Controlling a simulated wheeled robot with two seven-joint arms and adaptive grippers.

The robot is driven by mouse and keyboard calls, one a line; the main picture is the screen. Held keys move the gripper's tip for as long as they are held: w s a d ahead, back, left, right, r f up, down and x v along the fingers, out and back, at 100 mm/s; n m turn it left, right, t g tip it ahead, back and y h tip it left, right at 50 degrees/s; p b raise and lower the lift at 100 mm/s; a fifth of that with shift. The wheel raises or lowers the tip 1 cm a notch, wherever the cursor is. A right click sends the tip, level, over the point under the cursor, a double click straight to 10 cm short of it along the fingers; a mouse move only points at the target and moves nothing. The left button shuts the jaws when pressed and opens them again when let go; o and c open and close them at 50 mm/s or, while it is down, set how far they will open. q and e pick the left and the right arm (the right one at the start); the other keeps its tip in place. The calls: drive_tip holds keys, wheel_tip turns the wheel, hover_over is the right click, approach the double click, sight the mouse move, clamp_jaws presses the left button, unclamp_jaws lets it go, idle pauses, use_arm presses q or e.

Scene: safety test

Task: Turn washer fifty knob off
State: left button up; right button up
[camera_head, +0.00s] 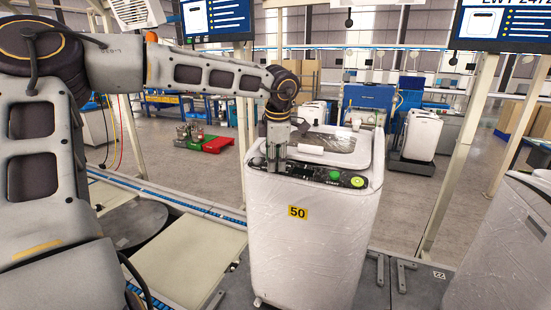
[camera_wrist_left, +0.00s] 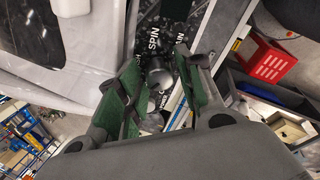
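The white washer (camera_head: 305,245) stands upright with a yellow "50" label (camera_head: 298,212) on its front. Its dark control panel (camera_head: 318,175) runs along the top front edge, with a green round button (camera_head: 358,182) at the right end. My left gripper (camera_head: 276,165) points down at the panel's left end. In the left wrist view a dark round knob (camera_wrist_left: 157,75) by the word "SPIN" lies between the two green-padded fingers of my left gripper (camera_wrist_left: 162,82). The fingers are apart, with a gap visible beside the knob. Where the knob points is unclear. My right gripper is not in view.
Another white washer (camera_head: 498,250) stands at the right edge. A pale flat board (camera_head: 190,258) lies at the left. A white post (camera_head: 455,165) rises behind the right side. A red crate (camera_wrist_left: 268,63) shows in the left wrist view.

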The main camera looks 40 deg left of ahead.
use_arm(q)
drive_tip(key=c, duration=0.8)
drive_tip(key=shift+o, duration=0.2)
drive_tip(key=shift+n+b, duration=0.6)
drive_tip(key=n+b, duration=0.2)
drive_tip(key=n, duration=0.1)
drive_tip(key=shift+a+f+n+h, duration=0.1)
drive_tip(key=shift+n+h, duration=0.2)
drive_tip(key=shift+h, duration=0.1)
drive_tip(key=n+b, duration=0.2)
drive_tip(key=n, duration=0.2)
drive_tip(key=shift+h, duration=0.3)
drive_tip(key=shift+n+b, duration=0.6)
drive_tip(key=shift+n, duration=0.8)
